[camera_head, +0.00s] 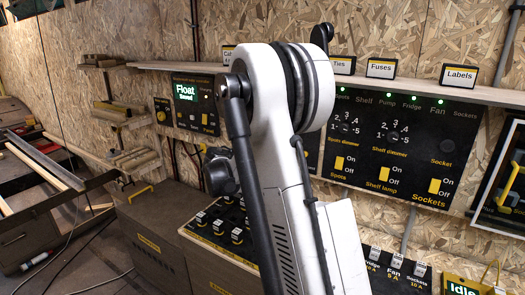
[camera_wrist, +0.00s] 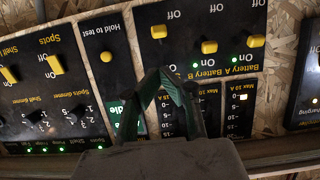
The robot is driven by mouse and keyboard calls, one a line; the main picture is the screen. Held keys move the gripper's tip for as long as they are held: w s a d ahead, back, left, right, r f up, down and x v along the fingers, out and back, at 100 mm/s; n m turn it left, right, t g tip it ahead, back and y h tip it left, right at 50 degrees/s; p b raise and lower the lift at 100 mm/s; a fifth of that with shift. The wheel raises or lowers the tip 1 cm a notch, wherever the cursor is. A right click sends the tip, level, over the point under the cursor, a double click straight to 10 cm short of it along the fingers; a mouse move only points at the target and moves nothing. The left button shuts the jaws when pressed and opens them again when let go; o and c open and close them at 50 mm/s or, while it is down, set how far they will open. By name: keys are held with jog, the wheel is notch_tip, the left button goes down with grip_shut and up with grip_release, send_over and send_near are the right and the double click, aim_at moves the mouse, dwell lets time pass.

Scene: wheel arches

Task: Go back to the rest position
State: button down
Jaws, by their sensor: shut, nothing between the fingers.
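My gripper (camera_wrist: 163,76) shows in the wrist view at the lower middle, its dark green fingers meeting in an arch. It is shut and empty. It is in front of a black control panel (camera_wrist: 180,15) that appears upside down; whether it touches the panel cannot be told. In the head view my pale arm rises through the middle and hides part of the wall, and I cannot make out the gripper there.
The wall panel (camera_head: 372,160) carries dimmers and yellow switches. A shelf (camera_head: 425,87) with label boxes runs above it. A panel with a Float display (camera_head: 187,93) is left of my arm. Breakers (camera_head: 395,275) sit low. A workbench (camera_head: 30,225) stands at left.

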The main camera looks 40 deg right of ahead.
jog(key=shift+s+a+f, duration=0.15)
jog(key=shift+s+a, duration=0.05)
jog(key=shift+a, duration=0.35)
jog(key=s+a+r+n+t+y, duration=0.1)
jog(key=s+a+r+n+y, duration=0.2)
jog(key=s+a, duration=0.5)
jog(key=s+a+r+n+t+y, duration=0.1)
jog(key=s+a+r+n+y, duration=0.25)
jog(key=a, duration=0.85)
jog(key=s+a+f+n+y, duration=0.2)
jog(key=s+a+n+y, duration=0.2)
jog(key=s+a, duration=0.6)
jog(key=s+a+f+n+y, duration=0.3)
jog(key=s+a+n, duration=0.1)
jog(key=s+a, duration=0.7)
jog(key=shift+s+f+t+y, duration=0.15)
jog(key=shift+f+t+y, duration=0.1)
jog(key=shift+t+y, duration=0.15)
jog(key=shift+a, duration=0.1)
